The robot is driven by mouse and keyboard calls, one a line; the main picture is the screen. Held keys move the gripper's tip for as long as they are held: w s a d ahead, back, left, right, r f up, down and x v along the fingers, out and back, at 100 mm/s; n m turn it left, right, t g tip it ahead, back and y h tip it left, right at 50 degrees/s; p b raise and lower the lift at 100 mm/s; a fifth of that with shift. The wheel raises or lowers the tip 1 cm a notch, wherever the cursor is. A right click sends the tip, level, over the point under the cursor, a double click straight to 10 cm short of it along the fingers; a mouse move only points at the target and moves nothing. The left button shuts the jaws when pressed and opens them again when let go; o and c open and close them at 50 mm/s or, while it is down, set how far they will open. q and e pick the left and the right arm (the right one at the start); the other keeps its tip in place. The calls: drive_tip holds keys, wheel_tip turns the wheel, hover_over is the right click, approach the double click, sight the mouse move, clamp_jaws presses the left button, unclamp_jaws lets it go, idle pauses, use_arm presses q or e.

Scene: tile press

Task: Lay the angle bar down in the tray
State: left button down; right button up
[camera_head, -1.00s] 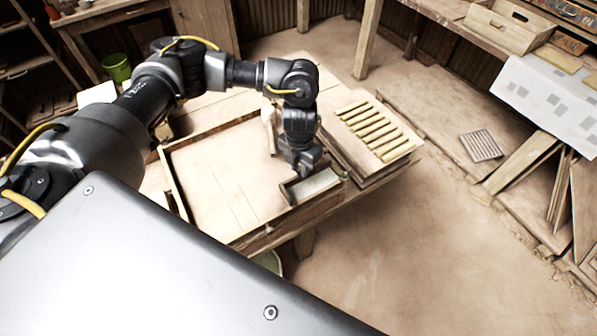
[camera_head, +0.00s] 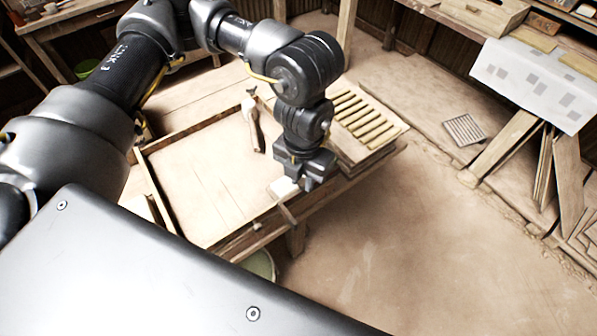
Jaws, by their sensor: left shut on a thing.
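The tray (camera_head: 190,129) is a wide, shallow wooden box with low walls on the workbench, in the middle of the head view. My left gripper (camera_head: 303,184) points down over the tray's right front corner. It is shut on the angle bar (camera_head: 283,188), a short pale piece that shows just left of the fingers. The fingers and wrist hide part of the bar, and I cannot tell whether it touches the tray. My right gripper is not in view.
A wooden-handled tool (camera_head: 253,127) lies at the tray's right side, behind my wrist. A rack with several yellow strips (camera_head: 365,119) stands to the right of the gripper. The tray's left and middle floor is clear. Open floor lies right of the bench.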

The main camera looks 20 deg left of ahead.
use_arm(q)
drive_tip(key=w+a+n+b, duration=0.2)
drive_tip(key=a+n, duration=0.2)
drive_tip(key=n, duration=1.2)
drive_tip(key=w+a+n+b, duration=0.1)
drive_tip(key=w+a+n, duration=0.2)
drive_tip(key=n, duration=1.3)
drive_tip(key=shift+w+a+b, duration=0.3)
drive_tip(key=shift+a+b, duration=0.1)
drive_tip(key=shift+a, duration=0.1)
